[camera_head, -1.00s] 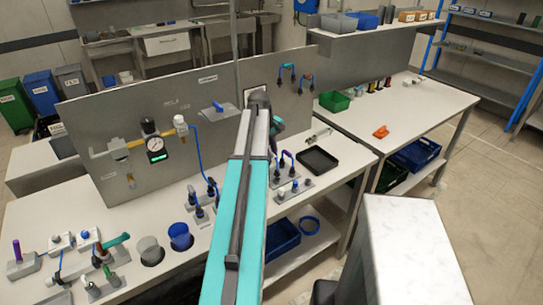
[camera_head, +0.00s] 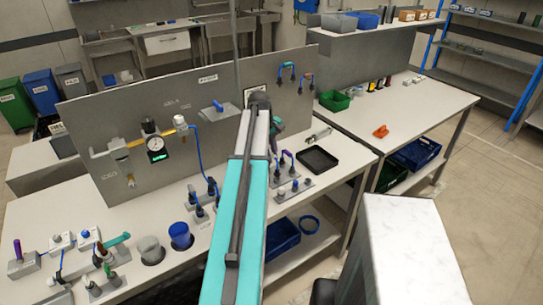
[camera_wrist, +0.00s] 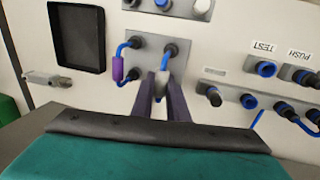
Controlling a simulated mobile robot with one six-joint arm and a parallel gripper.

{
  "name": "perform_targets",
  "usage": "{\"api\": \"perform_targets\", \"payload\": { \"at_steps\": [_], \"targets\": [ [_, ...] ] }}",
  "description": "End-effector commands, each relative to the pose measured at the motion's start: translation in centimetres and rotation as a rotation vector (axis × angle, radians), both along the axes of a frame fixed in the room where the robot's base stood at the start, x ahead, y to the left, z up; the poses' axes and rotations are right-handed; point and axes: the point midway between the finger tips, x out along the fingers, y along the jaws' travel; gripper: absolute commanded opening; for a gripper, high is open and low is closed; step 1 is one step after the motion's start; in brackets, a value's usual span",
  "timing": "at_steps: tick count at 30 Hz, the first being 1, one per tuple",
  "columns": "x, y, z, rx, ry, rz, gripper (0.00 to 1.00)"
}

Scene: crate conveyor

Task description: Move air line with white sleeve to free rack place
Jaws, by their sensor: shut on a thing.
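In the wrist view, my gripper (camera_wrist: 163,88) is shut on a pale sleeve (camera_wrist: 163,80) with a short blue line running to a dark fitting above it. The fingers hide most of it. It is at the grey rack plate (camera_wrist: 150,62), beside a blue air line with a purple sleeve (camera_wrist: 118,68). I cannot tell whether the held line's ends are fully seated. In the head view, the rack (camera_head: 284,181) and the purple sleeve (camera_head: 287,155) show right of my arm, which hides the gripper.
A black tray (camera_head: 318,160) lies right of the rack, with a grey metal part (camera_head: 320,135) behind it. An upright panel (camera_head: 95,120) stands behind. Blue and grey cups (camera_head: 181,236) stand left of my arm.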

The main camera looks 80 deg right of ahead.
Motion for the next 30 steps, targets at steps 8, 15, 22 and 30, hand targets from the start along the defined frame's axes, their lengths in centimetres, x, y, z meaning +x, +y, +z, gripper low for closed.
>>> {"api": "perform_targets", "payload": {
  "at_steps": [8,15,22,30],
  "targets": [
    [-0.01,0.00,0.00,0.000,0.000,0.000,0.00],
    [-0.03,0.00,-0.11,0.000,0.000,0.000,0.00],
    [-0.04,0.00,-0.47,0.000,0.000,-0.001,0.00],
    [-0.05,0.01,-0.84,0.000,0.000,-0.001,0.00]
  ]
}}
